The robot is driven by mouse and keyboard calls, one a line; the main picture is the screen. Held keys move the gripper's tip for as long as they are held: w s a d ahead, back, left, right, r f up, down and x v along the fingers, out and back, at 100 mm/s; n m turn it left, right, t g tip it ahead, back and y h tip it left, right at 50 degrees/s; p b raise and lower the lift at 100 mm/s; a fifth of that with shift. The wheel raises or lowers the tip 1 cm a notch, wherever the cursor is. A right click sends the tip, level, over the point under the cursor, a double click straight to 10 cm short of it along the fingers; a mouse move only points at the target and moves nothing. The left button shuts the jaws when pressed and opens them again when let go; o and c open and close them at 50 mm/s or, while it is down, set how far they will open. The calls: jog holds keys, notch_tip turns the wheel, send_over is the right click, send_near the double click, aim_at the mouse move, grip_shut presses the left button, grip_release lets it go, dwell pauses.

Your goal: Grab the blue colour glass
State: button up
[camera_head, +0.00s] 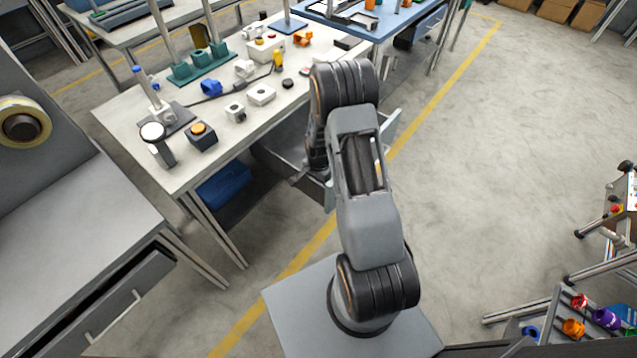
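I cannot make out a clear drinking glass. A small blue ring-like piece (211,88) lies on the white workbench (125,113) at the left. Another small blue piece (530,331) sits low at the bottom right, by a rack of coloured parts. My arm stands in the middle of the view and bends over at the top. My gripper (297,179) seems to show only as a small dark tip left of the arm, beside the workbench's open drawer. It is apart from both blue pieces. Its fingers are mostly hidden, so I cannot tell whether it is open or holds anything.
The workbench also holds a black box with an orange button (201,136), white boxes (261,95) and a green stand (203,63). A blue bin (222,188) is under it. A grey desk (75,235) is at left.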

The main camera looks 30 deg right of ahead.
jog(key=c, duration=1)
jog(key=shift+r, duration=0.1)
